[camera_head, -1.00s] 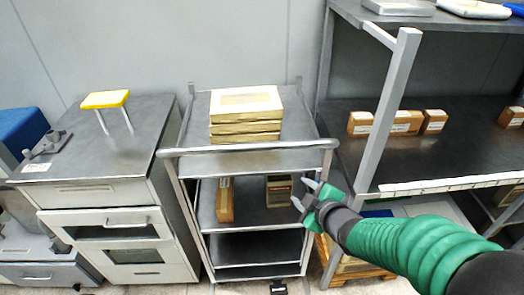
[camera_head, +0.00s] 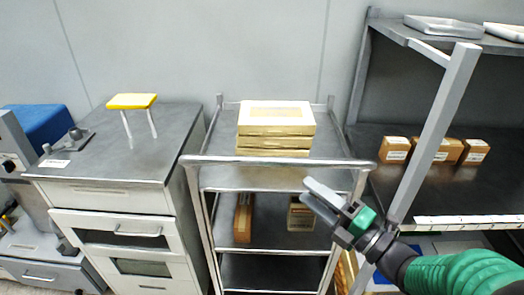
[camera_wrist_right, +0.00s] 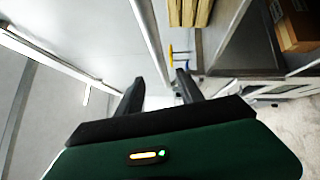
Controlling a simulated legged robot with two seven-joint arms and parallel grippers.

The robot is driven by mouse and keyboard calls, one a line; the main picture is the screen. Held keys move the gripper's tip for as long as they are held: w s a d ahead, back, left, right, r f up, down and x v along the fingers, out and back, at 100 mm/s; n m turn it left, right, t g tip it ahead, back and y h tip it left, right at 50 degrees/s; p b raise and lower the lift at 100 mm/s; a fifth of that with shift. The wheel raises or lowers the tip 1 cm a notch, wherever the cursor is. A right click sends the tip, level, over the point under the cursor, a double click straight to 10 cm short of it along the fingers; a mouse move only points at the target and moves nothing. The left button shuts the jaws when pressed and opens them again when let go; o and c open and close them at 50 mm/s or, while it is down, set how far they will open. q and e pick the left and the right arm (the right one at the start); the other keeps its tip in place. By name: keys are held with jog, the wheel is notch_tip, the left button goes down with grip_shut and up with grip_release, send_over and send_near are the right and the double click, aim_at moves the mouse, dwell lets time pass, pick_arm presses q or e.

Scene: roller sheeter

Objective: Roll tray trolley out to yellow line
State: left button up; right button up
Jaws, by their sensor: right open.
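The tray trolley (camera_head: 215,177) is a grey metal frame with several shelves, standing between a cabinet and a shelf rack. Its horizontal push handle (camera_head: 275,160) runs across the front at top-shelf height. A stack of cream trays (camera_head: 276,128) lies on the top shelf. My right gripper (camera_head: 312,195) is open and empty, just below the right part of the handle in the head view and apart from it as far as I can tell. The right wrist view shows its two fingers (camera_wrist_right: 157,88) spread with nothing between them. My left gripper is not in view. No yellow line shows on the floor.
A grey drawer cabinet (camera_head: 110,195) with a yellow-topped stand (camera_head: 132,101) is close on the trolley's left. A shelf rack with a grey post (camera_head: 437,130) and small brown boxes (camera_head: 440,151) is close on the right. Boxes (camera_head: 244,218) sit on the trolley's lower shelf.

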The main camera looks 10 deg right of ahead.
aim_at(267, 157)
jog(key=p+x, duration=0.2)
jog(key=x, duration=1.2)
jog(key=shift+w, duration=0.4)
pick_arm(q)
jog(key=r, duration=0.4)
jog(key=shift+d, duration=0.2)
pick_arm(e)
jog(key=shift+w+a, duration=0.1)
jog(key=shift+w, duration=0.35)
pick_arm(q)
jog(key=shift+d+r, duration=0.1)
pick_arm(e)
jog(key=shift+c, duration=0.8)
jog(key=shift+s, duration=0.1)
grip_shut()
